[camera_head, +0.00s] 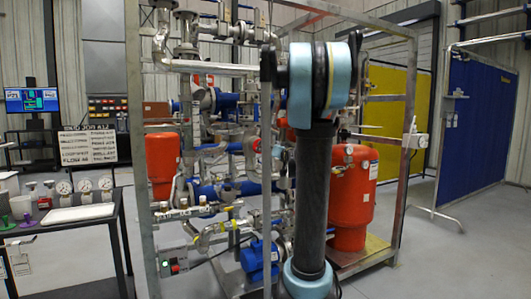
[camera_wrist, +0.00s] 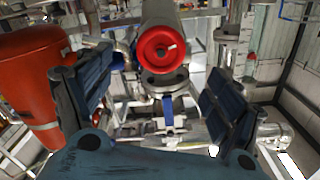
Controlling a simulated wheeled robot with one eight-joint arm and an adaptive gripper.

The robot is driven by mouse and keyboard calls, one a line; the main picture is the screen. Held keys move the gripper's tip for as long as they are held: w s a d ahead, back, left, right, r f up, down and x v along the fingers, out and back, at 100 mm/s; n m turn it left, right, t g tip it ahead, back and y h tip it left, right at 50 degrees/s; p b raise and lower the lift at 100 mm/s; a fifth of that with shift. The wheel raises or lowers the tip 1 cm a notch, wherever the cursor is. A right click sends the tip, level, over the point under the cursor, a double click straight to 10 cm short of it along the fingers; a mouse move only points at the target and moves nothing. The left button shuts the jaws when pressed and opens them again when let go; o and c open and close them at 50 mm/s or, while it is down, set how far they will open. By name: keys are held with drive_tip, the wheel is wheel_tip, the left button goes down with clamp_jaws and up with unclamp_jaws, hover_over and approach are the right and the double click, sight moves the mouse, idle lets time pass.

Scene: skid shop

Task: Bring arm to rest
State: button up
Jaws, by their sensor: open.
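My arm rises upright in front of the pipe skid in the head view, with a dark link (camera_head: 313,195) and blue-grey joints (camera_head: 318,80) at its top. My gripper (camera_wrist: 158,85) shows in the wrist view with its two dark padded fingers spread wide apart. Nothing is held between them. A red round part (camera_wrist: 160,48) on the end of a grey pipe shows beyond the gap between the fingers. In the head view the gripper is mostly hidden behind the arm's top, so I cannot make out its fingers there.
The skid's metal frame (camera_head: 404,150) stands close around my arm, with red tanks (camera_head: 352,200) and a blue pump (camera_head: 259,260) inside. A red tank (camera_wrist: 33,75) is left of the fingers. A bench (camera_head: 75,222) with gauges stands left. Floor (camera_head: 470,255) at right is clear.

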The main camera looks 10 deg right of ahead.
drive_tip(key=shift+s+d, duration=0.15)
drive_tip(key=shift+s, duration=0.3)
drive_tip(key=s+a+f+n+g, duration=0.1)
drive_tip(key=s+a+f+g, duration=0.3)
drive_tip(key=s, duration=0.4)
drive_tip(key=s+a+f+n+g+y, duration=0.1)
drive_tip(key=s+a+f+g, duration=0.1)
drive_tip(key=s+a+f, duration=0.35)
drive_tip(key=s+a+f+n+g, duration=0.1)
drive_tip(key=s+a+f+g, duration=0.3)
drive_tip(key=s, duration=0.5)
drive_tip(key=s+d+f+m+g+h, duration=0.1)
drive_tip(key=s+d+f+g+h, duration=0.1)
drive_tip(key=s+d+f, duration=0.3)
drive_tip(key=s+d+f+m+g+h, duration=0.1)
drive_tip(key=s+d+f+g+h, duration=0.2)
drive_tip(key=s+f, duration=0.9)
drive_tip(key=s+d+h, duration=0.1)
drive_tip(key=s, duration=0.5)
drive_tip(key=shift+s+d+f+h, duration=0.2)
drive_tip(key=shift+d+h, duration=0.1)
drive_tip(key=shift+d, duration=0.1)
drive_tip(key=shift+w, duration=0.1)
drive_tip(key=shift+w+f, duration=0.2)
drive_tip(key=shift+w, duration=0.15)
